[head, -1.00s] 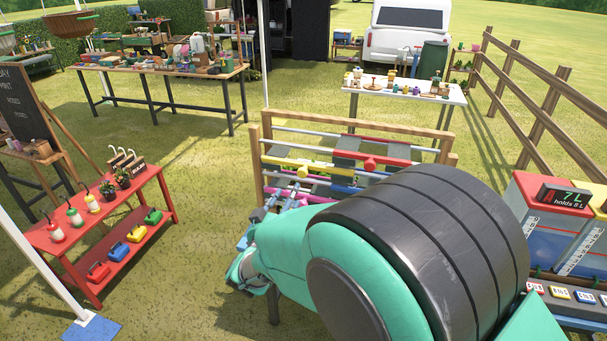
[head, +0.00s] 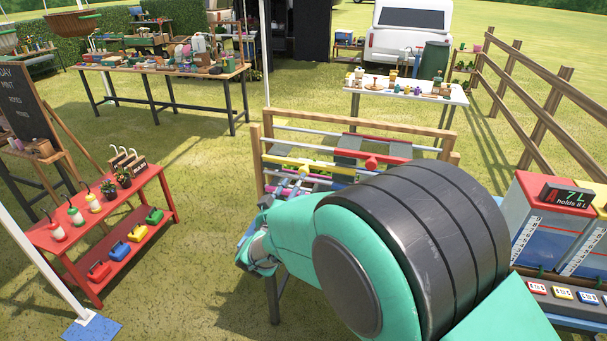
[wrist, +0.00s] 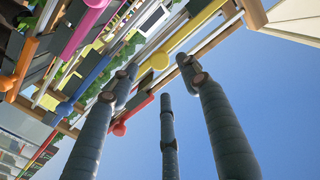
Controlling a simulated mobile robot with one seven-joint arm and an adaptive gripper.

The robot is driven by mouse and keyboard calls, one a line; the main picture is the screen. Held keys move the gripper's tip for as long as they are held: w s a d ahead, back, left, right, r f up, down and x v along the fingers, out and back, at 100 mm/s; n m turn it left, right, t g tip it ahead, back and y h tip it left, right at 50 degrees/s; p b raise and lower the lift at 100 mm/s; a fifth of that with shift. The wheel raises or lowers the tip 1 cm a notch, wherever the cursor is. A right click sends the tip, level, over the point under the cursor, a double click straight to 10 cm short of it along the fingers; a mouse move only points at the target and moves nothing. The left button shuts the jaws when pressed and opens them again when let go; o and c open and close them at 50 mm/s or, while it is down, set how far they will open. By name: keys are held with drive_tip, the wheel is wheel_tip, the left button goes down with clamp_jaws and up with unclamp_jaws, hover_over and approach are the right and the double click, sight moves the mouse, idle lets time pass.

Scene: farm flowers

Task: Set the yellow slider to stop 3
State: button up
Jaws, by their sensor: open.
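The yellow slider (head: 290,162) is a yellow bar on a rail of the wooden-framed rack (head: 256,150). In the wrist view its round yellow knob (wrist: 159,62) shows just beyond my fingertips. My gripper (wrist: 160,82) has its three grey fingers spread, with clear space between them. The fingertips appear around and short of the yellow knob; I cannot tell whether any touches it. In the head view my gripper (head: 292,184) is at the front left of the rack, partly hidden by my arm. I cannot read any stop marks.
A red slider with a red knob (head: 371,162) sits at the rack's right. Blue (wrist: 64,108), orange (wrist: 6,83) and magenta (wrist: 97,4) knobs show in the wrist view. My arm hides the rack's lower right. Grass is open left of the rack.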

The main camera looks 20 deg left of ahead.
drive_tip(key=w+b, duration=0.1)
drive_tip(key=w, duration=0.8)
drive_tip(key=shift+s, duration=0.1)
clamp_jaws()
